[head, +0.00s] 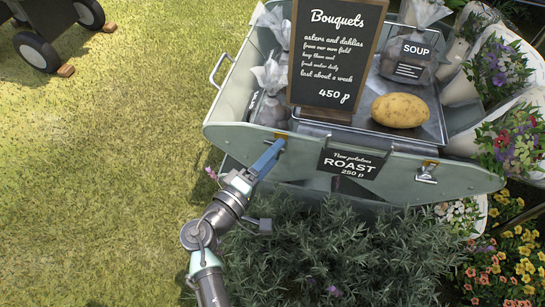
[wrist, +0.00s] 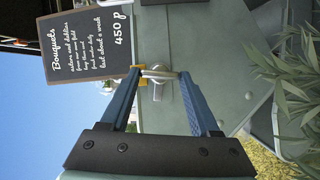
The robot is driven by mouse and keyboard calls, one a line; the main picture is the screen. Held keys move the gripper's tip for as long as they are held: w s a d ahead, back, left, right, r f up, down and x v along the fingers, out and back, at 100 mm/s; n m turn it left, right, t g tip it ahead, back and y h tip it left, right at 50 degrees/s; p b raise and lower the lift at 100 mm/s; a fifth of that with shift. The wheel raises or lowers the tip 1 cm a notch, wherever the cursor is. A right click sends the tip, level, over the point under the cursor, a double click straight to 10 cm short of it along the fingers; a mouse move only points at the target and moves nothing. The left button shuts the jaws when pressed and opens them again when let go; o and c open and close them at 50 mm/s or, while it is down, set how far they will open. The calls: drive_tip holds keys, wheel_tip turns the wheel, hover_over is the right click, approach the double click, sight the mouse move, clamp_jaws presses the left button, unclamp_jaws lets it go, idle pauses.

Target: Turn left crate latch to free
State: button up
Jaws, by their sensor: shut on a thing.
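The pale grey-green crate (head: 232,137) stands in the upper half of the head view. Its left latch (wrist: 158,74) is a small metal handle on the crate's front wall, clear in the wrist view. My gripper (head: 275,147) reaches up to the front wall from below. In the wrist view its blue fingers (wrist: 160,77) stand on both sides of the latch and are shut on it. In the head view the fingers mostly hide this latch. The right latch (head: 427,172) is a metal catch on the same front wall.
A Bouquets chalkboard (head: 336,50), a potato (head: 400,110) and wrapped bags such as the SOUP bag (head: 408,58) are on the crate. A ROAST sign (head: 350,164) hangs between the latches. Leafy plants (head: 320,250) crowd below. Grass (head: 100,180) lies open at left.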

drive_tip(key=shift+f+n+t+h+b, duration=0.15)
drive_tip(key=shift+n+t+h+b, duration=0.2)
drive_tip(key=shift+n, duration=0.55)
drive_tip(key=o, duration=1.4)
drive_tip(key=shift+c, duration=0.2)
drive_tip(key=shift+s, duration=0.1)
drive_tip(key=p+v, duration=0.4)
drive_tip(key=v, duration=0.9)
drive_tip(key=shift+p, duration=0.3)
